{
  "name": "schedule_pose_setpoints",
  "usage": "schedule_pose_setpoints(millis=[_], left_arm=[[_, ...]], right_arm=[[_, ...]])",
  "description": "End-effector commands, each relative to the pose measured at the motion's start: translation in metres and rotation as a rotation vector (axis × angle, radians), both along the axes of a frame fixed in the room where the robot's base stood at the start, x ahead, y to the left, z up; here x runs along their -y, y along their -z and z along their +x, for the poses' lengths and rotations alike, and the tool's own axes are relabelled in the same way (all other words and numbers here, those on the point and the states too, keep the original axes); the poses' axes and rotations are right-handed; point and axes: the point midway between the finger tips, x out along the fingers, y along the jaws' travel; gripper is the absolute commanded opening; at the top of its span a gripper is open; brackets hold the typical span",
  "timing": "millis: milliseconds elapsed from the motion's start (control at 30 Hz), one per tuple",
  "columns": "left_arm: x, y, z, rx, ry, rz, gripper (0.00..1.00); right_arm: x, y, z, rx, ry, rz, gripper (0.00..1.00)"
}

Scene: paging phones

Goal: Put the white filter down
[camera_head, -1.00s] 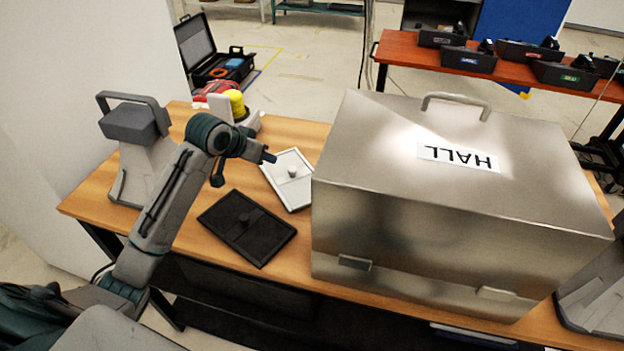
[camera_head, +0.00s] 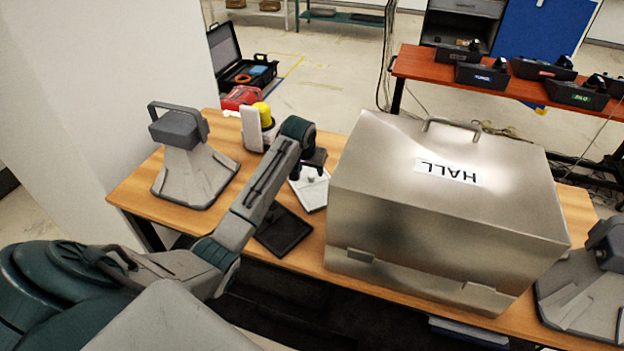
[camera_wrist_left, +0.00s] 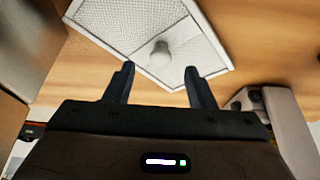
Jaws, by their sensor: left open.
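The white filter (camera_head: 314,197) is a flat light panel with a pale frame and a round knob. It lies on the wooden table, left of the metal box, and also shows in the left wrist view (camera_wrist_left: 110,25). My left gripper (camera_head: 310,171) is above it and partly hides it. In the left wrist view its two fingers (camera_wrist_left: 159,72) are apart, with the knob just beyond the gap between the tips. Whether the fingers touch the filter, I cannot tell. The dark filter (camera_head: 283,230) lies nearer on the table, partly behind my left arm. My right gripper is out of view.
A large metal box (camera_head: 440,215) labelled HALL takes up the middle of the table (camera_head: 140,190). A grey stand (camera_head: 192,170) is at the left, and another (camera_head: 585,285) at the right. A yellow-topped item (camera_head: 262,112) stands at the back edge.

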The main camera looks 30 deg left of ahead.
Motion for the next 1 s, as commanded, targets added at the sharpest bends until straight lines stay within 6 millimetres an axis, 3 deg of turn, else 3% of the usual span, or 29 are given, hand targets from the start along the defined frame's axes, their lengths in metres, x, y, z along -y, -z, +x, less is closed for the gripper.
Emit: schedule_pose_setpoints(millis=[33, 167, 533, 800, 1000], left_arm=[[0.0, 0.001, 0.002, -0.005, -0.001, -0.002, 0.5], [-0.001, 0.019, 0.008, -0.003, -0.002, -0.001, 0.5], [-0.002, 0.031, 0.012, 0.001, 0.0, 0.0, 0.5], [-0.002, 0.031, 0.012, 0.001, 0.0, 0.001, 0.0], [-0.002, 0.03, 0.012, 0.001, 0.0, 0.001, 0.0]], right_arm=[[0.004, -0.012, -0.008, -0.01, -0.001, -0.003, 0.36], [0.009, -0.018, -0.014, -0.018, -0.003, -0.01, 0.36], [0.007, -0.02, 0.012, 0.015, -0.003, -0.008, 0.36], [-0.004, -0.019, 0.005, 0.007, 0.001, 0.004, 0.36], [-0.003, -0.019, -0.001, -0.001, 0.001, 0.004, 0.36]])
